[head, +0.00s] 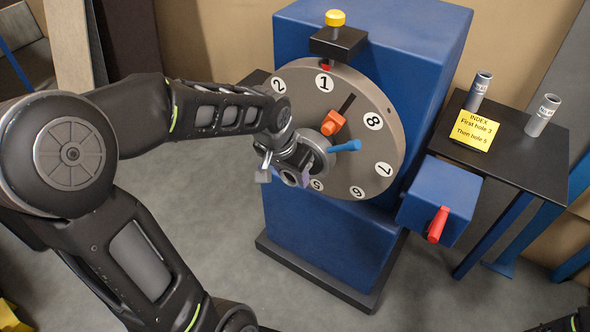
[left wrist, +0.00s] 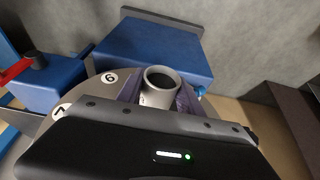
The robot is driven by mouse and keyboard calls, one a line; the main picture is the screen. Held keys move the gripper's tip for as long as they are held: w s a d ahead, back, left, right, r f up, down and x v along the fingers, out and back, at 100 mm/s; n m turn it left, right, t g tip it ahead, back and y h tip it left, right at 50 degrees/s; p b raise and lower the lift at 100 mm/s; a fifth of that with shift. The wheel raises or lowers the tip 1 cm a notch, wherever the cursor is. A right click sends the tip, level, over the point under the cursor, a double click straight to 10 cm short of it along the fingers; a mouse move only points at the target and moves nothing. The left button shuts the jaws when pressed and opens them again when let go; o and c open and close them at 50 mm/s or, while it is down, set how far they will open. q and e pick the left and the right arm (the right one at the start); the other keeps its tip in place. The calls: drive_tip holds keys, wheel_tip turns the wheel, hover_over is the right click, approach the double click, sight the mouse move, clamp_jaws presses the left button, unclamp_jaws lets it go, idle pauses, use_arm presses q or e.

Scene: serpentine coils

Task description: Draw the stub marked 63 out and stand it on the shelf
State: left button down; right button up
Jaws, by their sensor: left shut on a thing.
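My left gripper (head: 286,176) is in front of the lower left of the grey numbered dial (head: 300,85). In the left wrist view its purple-grey jaws (left wrist: 160,97) are shut on a pale hollow stub (left wrist: 159,86), with its open end toward the camera. Its marking is too small to read, and I cannot tell whether it is still partly in a dial hole. Two similar grey stubs (head: 479,90) (head: 542,115) stand upright on the black shelf (head: 520,160) at right; their labels are unreadable. My right gripper is not in view.
The dial sits on a large blue housing (head: 420,50). An orange knob (head: 333,122) and a blue handle (head: 345,146) stick out of it. A yellow button (head: 335,18) is on top. A blue box (head: 440,195) with a red lever (head: 437,225) and a yellow note (head: 474,130) are at right.

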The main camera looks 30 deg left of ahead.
use_arm(q)
drive_tip(key=s+p, duration=0.1)
drive_tip(key=s, duration=0.8)
drive_tip(key=shift+s, duration=0.4)
idle(0.7)
drive_tip(key=shift+d, duration=0.1)
